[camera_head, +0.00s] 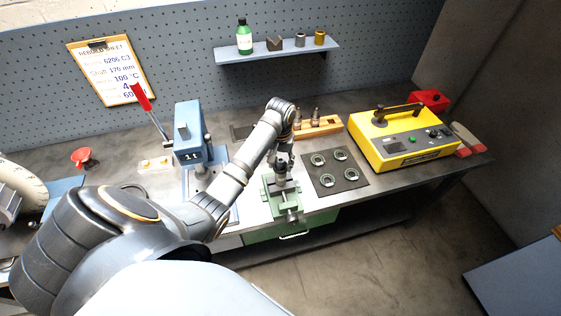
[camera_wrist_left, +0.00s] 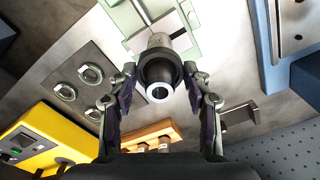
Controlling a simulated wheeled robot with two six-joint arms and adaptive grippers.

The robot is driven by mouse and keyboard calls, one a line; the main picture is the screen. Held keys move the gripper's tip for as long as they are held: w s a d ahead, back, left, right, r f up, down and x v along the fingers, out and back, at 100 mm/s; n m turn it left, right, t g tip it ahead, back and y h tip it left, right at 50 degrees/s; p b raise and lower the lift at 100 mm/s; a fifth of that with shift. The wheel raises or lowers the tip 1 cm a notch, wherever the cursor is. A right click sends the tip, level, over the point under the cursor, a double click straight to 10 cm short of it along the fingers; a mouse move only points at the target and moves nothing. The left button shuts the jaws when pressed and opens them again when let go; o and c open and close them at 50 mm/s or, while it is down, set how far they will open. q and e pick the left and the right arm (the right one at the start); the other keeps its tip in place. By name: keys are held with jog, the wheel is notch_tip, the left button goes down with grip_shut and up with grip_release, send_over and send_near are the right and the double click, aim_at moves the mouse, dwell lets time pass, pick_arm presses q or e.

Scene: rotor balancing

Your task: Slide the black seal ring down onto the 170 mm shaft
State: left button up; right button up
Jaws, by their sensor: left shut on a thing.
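The black seal ring (camera_wrist_left: 157,66) shows in the left wrist view as a dark band around the pale end of the shaft (camera_wrist_left: 160,92). The grey shaft stands clamped in the green vise (camera_head: 284,205), which also shows in the wrist view (camera_wrist_left: 188,15). My left gripper (camera_head: 284,168) is above the vise. How far down the shaft the ring sits cannot be told. My right gripper is not in view.
A dark mat (camera_head: 350,184) with several bearings lies right of the vise. A wooden rack (camera_head: 328,125) is behind it. A yellow machine (camera_head: 394,152) stands further right. A blue press (camera_head: 188,151) with a red-handled lever is left. A shelf (camera_head: 277,55) hangs above.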

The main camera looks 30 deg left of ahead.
pick_arm(q)
jog(key=o, duration=1.2)
jog(key=shift+c, duration=0.2)
jog(key=shift+s+f, duration=0.1)
jog(key=shift+c, duration=0.5)
